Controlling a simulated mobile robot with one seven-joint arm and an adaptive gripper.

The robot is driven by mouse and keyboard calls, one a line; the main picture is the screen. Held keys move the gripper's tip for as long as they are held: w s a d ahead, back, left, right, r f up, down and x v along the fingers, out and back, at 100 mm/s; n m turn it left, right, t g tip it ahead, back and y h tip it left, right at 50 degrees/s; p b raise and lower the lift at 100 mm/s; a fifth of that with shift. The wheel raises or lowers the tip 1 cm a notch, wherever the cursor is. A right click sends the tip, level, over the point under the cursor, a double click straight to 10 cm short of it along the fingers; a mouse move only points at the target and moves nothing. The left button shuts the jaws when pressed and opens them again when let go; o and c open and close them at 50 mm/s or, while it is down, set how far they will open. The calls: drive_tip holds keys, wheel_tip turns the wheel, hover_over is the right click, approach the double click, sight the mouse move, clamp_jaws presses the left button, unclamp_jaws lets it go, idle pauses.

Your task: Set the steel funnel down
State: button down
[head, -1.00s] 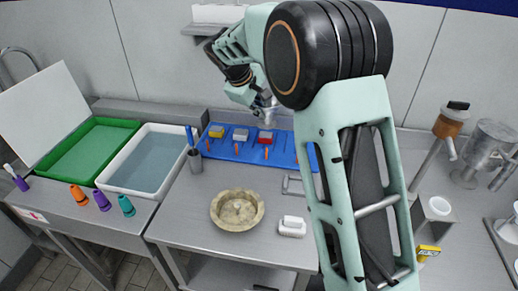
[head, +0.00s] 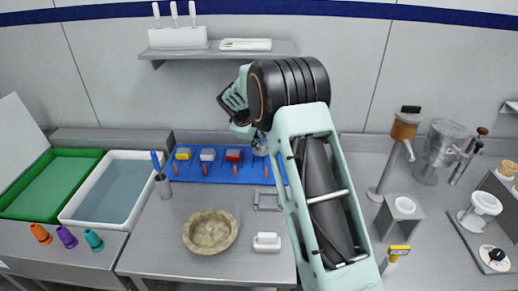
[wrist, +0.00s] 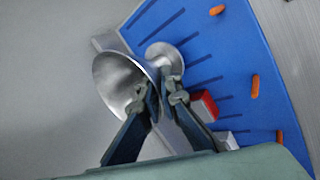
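My gripper (wrist: 165,98) shows in the wrist view with its two fingertips close together on shiny metal. A wide steel funnel (wrist: 122,82) lies against the left fingertip, its broad mouth open toward the camera. A smaller round metal flare (wrist: 163,56) shows just beyond the fingertips; I cannot tell whether it belongs to the same piece. In the head view my gripper (head: 260,143) is low over the right part of the blue mat (head: 212,172), partly hidden by my arm. Contact between the funnel and the mat cannot be made out.
Yellow, grey and red blocks (head: 233,155) and several orange pegs stand on the mat. A stone bowl (head: 210,231) and white block (head: 267,242) are in front. A pen cup (head: 163,186) stands left, a wall shelf (head: 215,48) above. Dispensers stand right.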

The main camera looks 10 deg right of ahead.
sight(260, 152)
drive_tip(key=shift+w+d+f, duration=0.2)
drive_tip(key=shift+d+f, duration=0.1)
drive_tip(key=shift+w+d+f, duration=0.15)
drive_tip(key=shift+f, duration=1.65)
drive_tip(key=shift+f, duration=0.15)
drive_tip(key=c, duration=2.2)
unclamp_jaws()
drive_tip(key=shift+o, duration=0.2)
drive_tip(key=b+v, duration=0.1)
drive_tip(key=v, duration=1.1)
